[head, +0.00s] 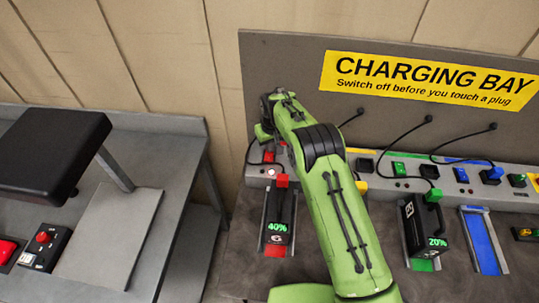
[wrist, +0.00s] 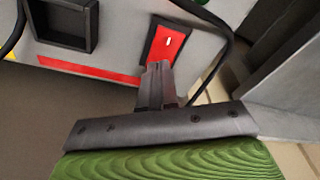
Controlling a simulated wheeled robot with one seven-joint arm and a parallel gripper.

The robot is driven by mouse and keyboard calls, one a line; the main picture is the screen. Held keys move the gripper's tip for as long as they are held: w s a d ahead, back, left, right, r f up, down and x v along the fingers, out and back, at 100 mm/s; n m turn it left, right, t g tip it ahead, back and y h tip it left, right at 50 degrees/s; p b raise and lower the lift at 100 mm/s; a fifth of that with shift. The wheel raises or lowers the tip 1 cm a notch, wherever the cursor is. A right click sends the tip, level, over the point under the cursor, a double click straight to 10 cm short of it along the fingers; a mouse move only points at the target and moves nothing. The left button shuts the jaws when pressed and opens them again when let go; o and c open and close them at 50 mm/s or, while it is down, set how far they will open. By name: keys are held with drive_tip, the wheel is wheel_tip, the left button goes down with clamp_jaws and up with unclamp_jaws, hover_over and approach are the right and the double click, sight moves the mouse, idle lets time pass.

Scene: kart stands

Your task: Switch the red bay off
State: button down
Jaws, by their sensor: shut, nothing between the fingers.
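The red bay's switch, a red rocker in a black frame, shows in the wrist view (wrist: 172,42) with a small white mark on it. My gripper (wrist: 157,72) is shut and empty, its tips at the lower left edge of the switch frame. I cannot tell whether they touch it. My green arm reaches over the bay and partly hides the panel there.
A black cable (wrist: 222,60) curves close beside the switch, and a black square socket (wrist: 62,22) is to its left. Green (head: 424,228) and blue (head: 484,240) bays lie right of my arm. A grey table (head: 180,165) stands at left.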

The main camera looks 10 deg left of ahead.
drive_tip(key=shift+f, duration=0.25)
wheel_tip(320, 180, up, 7)
drive_tip(key=p, duration=0.3)
idle(0.5)
